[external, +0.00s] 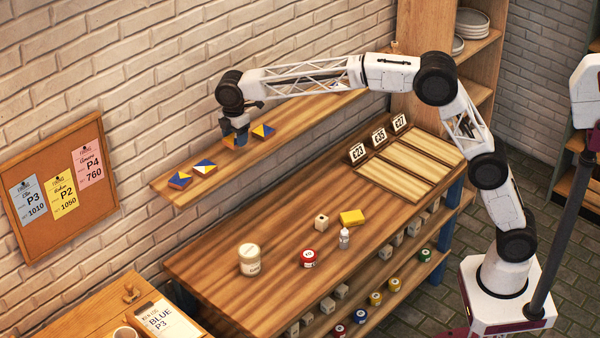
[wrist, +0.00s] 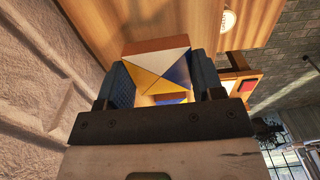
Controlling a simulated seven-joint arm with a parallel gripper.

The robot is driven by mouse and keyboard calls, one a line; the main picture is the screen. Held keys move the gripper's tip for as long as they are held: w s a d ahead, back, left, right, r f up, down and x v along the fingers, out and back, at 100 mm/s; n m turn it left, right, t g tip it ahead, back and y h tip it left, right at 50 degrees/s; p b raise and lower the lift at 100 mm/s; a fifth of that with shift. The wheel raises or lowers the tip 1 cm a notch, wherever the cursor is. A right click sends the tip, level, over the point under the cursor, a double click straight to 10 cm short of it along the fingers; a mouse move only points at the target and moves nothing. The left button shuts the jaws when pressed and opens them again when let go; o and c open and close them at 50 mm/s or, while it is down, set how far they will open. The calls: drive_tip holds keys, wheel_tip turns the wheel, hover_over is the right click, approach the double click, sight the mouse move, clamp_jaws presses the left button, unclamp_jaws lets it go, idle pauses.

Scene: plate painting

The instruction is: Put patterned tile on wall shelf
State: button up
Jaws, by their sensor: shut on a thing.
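My gripper (external: 236,136) is shut on a patterned tile (external: 229,143), low over the wall shelf (external: 300,126). In the wrist view the held tile (wrist: 160,66) shows yellow, white and blue triangles and an orange-brown edge between the two dark fingers. In the external view the gripper hides much of it, and I cannot tell whether it touches the shelf. Another patterned tile (external: 264,131) lies on the shelf just right of my gripper. Two more, a nearer tile (external: 180,181) and one beside it (external: 204,167), lie toward the shelf's left end.
The brick wall (external: 120,80) runs close behind the shelf.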

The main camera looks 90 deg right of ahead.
sight(235, 137)
drive_tip(key=shift+f, duration=1.75)
drive_tip(key=shift+f, duration=0.1)
drive_tip(key=o, duration=1)
wheel_tip(235, 137, up, 12)
drive_tip(key=shift+r, duration=0.15)
